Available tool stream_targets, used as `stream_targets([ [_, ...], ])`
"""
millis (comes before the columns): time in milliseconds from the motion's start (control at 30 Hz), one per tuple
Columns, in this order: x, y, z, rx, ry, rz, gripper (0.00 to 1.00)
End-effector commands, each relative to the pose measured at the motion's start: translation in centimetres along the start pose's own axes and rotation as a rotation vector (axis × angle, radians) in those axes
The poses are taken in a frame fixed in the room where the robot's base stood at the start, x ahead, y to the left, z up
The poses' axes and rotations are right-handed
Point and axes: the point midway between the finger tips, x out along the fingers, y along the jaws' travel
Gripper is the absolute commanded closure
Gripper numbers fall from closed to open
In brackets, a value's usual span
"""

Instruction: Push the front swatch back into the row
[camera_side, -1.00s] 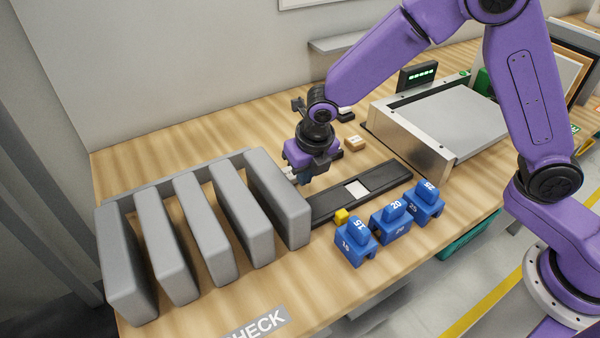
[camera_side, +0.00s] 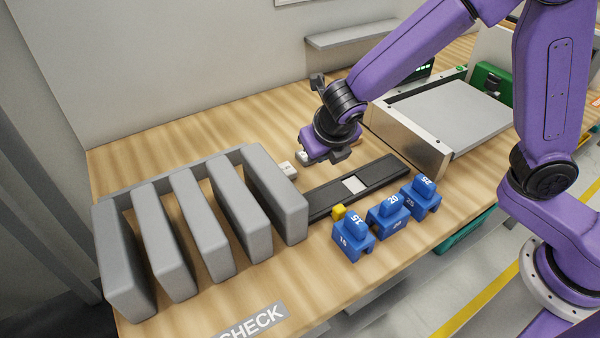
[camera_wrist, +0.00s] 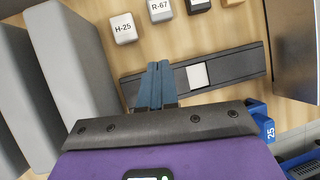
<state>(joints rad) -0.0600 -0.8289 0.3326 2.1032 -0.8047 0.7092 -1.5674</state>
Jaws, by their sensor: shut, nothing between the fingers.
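Small labelled swatches stand in a row on the wooden table. In the wrist view the pale swatch H-25 (camera_wrist: 123,28) stands at the left end, with its near edge jutting out past the line of the others towards the black rail. The grey-blue swatch R-67 (camera_wrist: 159,9), a black swatch (camera_wrist: 198,5) and a tan one (camera_wrist: 232,2) are cut off by the top edge. In the side view H-25 (camera_side: 288,170) shows beside the grey panels, and my gripper hides much of the row. My gripper (camera_wrist: 155,68) is shut and empty, apart from H-25, its fingertips over the rail's upper edge.
The black rail (camera_side: 320,202) with a white tile (camera_side: 354,184) lies in front of the row. Grey upright panels (camera_side: 275,195) stand left. A metal-sided machine (camera_side: 410,138) stands right.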

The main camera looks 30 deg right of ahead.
Motion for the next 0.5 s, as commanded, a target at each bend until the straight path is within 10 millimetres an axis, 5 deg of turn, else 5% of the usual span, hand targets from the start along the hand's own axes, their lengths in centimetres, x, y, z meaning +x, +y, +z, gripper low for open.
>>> stream_targets([
  [500, -0.2, 2.0, -3.1, -0.018, -0.291, 0.169, 1.00],
])
